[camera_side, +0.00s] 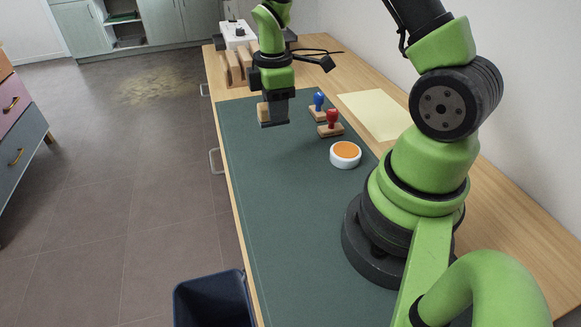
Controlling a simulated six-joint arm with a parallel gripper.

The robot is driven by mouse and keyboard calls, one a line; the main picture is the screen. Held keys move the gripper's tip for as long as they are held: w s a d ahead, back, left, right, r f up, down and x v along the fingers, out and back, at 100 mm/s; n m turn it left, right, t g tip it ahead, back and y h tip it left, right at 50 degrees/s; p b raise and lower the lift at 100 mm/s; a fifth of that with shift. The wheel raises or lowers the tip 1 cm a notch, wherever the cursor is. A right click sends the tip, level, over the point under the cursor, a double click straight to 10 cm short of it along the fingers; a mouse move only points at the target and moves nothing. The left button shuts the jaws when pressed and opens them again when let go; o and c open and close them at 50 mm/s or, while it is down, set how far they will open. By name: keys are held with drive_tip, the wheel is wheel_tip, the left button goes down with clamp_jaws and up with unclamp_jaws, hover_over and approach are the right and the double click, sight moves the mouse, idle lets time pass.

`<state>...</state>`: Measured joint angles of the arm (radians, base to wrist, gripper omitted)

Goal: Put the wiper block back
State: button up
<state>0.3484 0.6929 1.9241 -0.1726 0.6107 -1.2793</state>
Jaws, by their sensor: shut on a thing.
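The wiper block (263,112) is a small tan, wood-coloured block at the far part of the dark green mat. My gripper (274,118) points down and is shut on the block, whose left part shows beside the grey fingers. The fingers hide the rest of it. I cannot tell from this view whether the block touches the mat or is held just above it. A wooden holder (233,68) with upright tan pieces stands beyond my gripper, near the desk's left edge.
A blue-handled stamp (319,106), a red-handled stamp (331,123) and a white round tub with an orange top (345,154) stand right of my gripper. A yellow sheet (375,114) lies beyond them. A white device (237,33) is behind the holder. The near mat (290,230) is clear.

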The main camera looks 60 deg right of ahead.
hover_over(294, 172)
drive_tip(key=shift+f, duration=4.6)
drive_tip(key=shift+f, duration=0.15)
drive_tip(key=o, duration=0.9)
